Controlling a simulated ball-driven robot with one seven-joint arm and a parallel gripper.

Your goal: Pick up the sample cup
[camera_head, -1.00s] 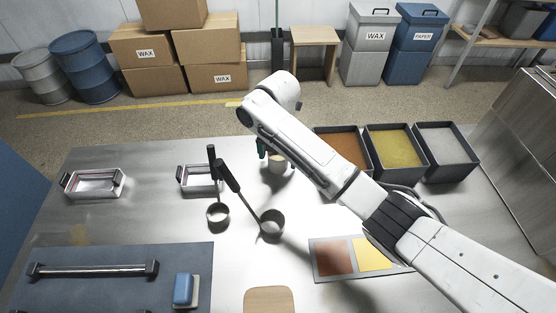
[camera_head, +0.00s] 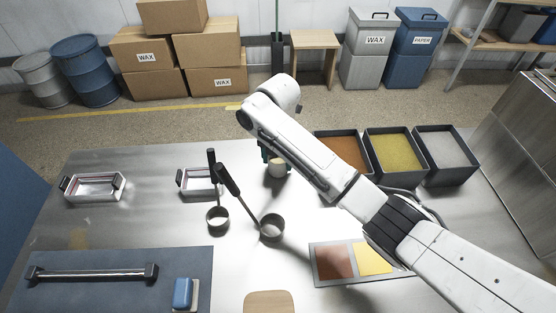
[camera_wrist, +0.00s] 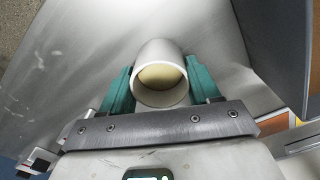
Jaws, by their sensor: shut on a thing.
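The sample cup (camera_wrist: 160,75) is a pale, round cup with a cream-yellow surface inside. In the wrist view it sits between the two teal fingers of my gripper (camera_wrist: 160,88), one against each side. My gripper is shut on it. In the head view the cup (camera_head: 277,169) shows below my arm, near the middle of the steel table, with the teal of my gripper (camera_head: 264,153) beside it. My arm hides part of the gripper there. I cannot tell whether the cup's base touches the table.
Two dark-handled ladles (camera_head: 218,217) (camera_head: 271,228) stand left and in front of the cup. A small metal tray (camera_head: 200,190) is to the left. Bins of brown, yellow and grey material (camera_head: 447,178) stand right. A colour sample board (camera_head: 335,280) lies front right.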

